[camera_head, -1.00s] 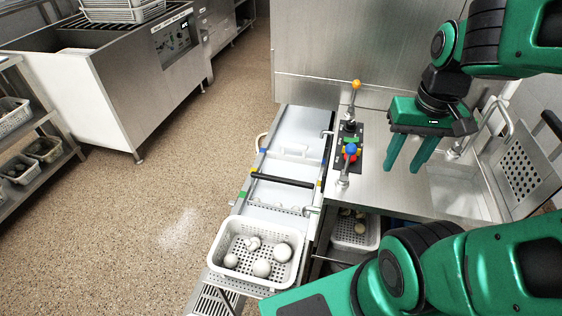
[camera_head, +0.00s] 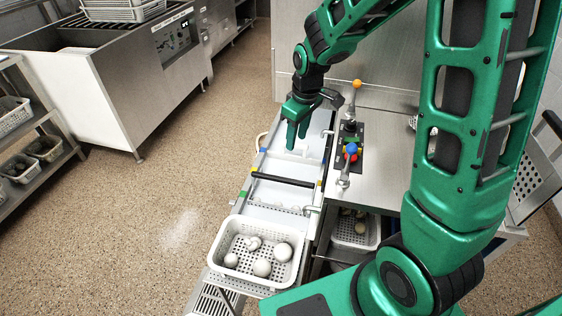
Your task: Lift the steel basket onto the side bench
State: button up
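My gripper (camera_head: 297,141) points down over the far part of the long metal trough (camera_head: 246,196) in the head view. Its two fingers are seen obliquely, with a gap between them, and nothing shows between them. They overlap a white handle-like bar (camera_head: 310,154) in the trough; I cannot tell whether they touch it. No basket in view is clearly the steel one; the far trough section is partly hidden by my gripper. The metal bench top (camera_head: 385,160) lies right of the trough, partly covered by my arm.
A white perforated basket (camera_head: 212,254) with several round pale objects stands at the trough's near end. Valves with coloured knobs (camera_head: 351,149) stand right of the trough. A perforated metal panel (camera_head: 535,183) is at the right. Open floor (camera_head: 130,230) lies left.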

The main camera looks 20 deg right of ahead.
aim_at(282, 178)
jog(key=w+f+n, duration=0.1)
jog(key=f, duration=0.3)
jog(key=w+a+f+n+g, duration=0.1)
jog(key=w+f+n, duration=0.1)
jog(key=f, duration=0.3)
jog(key=w+a+f+n, duration=0.1)
jog(key=w+f, duration=0.1)
jog(key=f, duration=0.3)
jog(key=shift+w+a+f+n+g, duration=0.2)
jog(key=shift+a+n+g, duration=0.1)
jog(key=shift+g, duration=0.1)
jog(key=shift+f, duration=5.05)
grip_shut()
jog(key=shift+r, duration=1.3)
jog(key=shift+d, duration=0.1)
